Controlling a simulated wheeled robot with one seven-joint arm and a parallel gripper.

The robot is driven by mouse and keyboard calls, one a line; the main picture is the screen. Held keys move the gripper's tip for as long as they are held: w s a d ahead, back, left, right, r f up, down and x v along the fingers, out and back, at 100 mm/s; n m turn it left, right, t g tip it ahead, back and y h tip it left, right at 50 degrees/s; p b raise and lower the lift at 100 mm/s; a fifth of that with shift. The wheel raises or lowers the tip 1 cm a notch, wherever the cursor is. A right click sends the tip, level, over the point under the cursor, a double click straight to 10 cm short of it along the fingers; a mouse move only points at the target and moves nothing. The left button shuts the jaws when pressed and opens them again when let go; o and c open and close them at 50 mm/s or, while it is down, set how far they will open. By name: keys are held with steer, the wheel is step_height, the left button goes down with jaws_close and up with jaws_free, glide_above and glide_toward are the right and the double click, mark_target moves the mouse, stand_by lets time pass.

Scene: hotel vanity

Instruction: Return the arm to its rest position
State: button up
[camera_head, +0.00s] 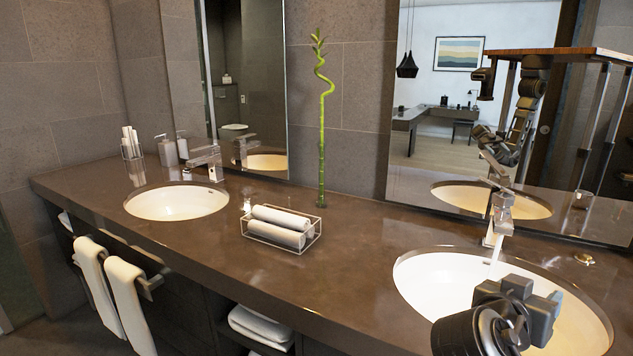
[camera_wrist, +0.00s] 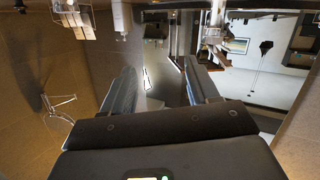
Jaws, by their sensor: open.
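My gripper (camera_head: 520,308) is at the lower right of the head view, in front of and over the right basin (camera_head: 430,268). In the wrist view, the two dark fingers of my gripper (camera_wrist: 162,85) stand apart with nothing between them. The gripper is open and empty. Part of my arm hides the front of the right basin in the head view.
The right faucet (camera_head: 498,212) stands close behind my gripper. A clear tray of rolled towels (camera_head: 282,226), a bamboo stalk (camera_head: 322,130) and the left basin (camera_head: 176,202) are farther left. The mirror (camera_head: 425,150) stands behind.

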steer(key=s+a+f+n+t+y, duration=0.3)
steer(key=s+a+f+n+y, duration=0.2)
steer(key=s+f, duration=0.35)
steer(key=s+a+f+n+t+y, duration=0.2)
steer(key=s+a+f+n+y, duration=0.3)
steer(key=s+f, duration=0.4)
steer(key=s+a+r+y, duration=0.1)
steer(key=s+r, duration=0.2)
steer(key=s, duration=0.4)
steer(key=s+a+r+t+y, duration=0.1)
steer(key=s+a+r, duration=0.1)
steer(key=s+r, duration=0.2)
steer(key=s+a+r+t+y, duration=0.1)
steer(key=s+a+r, duration=0.1)
steer(key=s, duration=0.8)
steer(key=shift+s+a+r+y, duration=0.2)
steer(key=shift+s+r+y, duration=0.1)
steer(key=shift+r, duration=0.4)
